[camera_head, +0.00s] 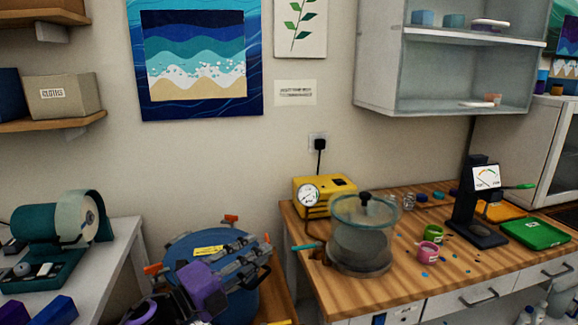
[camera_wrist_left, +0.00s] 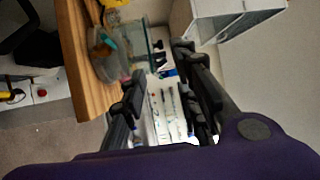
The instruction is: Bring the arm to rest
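My left gripper (camera_head: 240,258), with a purple body and black fingers, is in front of the blue round pot at the lower middle of the head view. In the left wrist view my left gripper (camera_wrist_left: 160,92) has its two fingers apart, with nothing held between them. My right gripper is in neither view.
The blue pot (camera_head: 190,245) has orange-handled clamps and is partly hidden by my arm. The wooden bench (camera_head: 400,290) on the right bears a clear vessel (camera_head: 362,240), a yellow gauge unit (camera_head: 325,193), small cups and a green tray (camera_head: 535,234). A grinder (camera_head: 50,230) stands left.

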